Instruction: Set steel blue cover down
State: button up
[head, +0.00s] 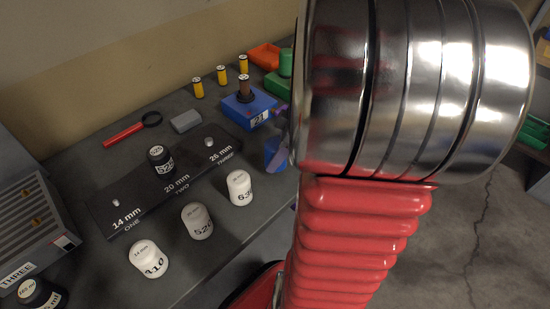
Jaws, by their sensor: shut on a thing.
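A blue piece (274,154) shows at the table's right side, partly hidden behind my arm. I cannot tell whether it is the steel blue cover. A purple piece (281,113) shows just above it, also partly hidden. A blue block (250,110) with a white number label stands behind them, with a brown post on it. My gripper is not visible; my large shiny arm link and red bellows cover the right half of the view.
A dark board (130,196) marked 14, 20 and 26 mm holds a black jar (160,159). A grey block (186,121), a magnifier (132,129), yellow cylinders (222,75) and an orange tray (264,56) lie behind.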

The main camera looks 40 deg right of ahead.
jog(key=shift+f, duration=0.95)
jog(key=o, duration=1.3)
jog(key=v, duration=1.2)
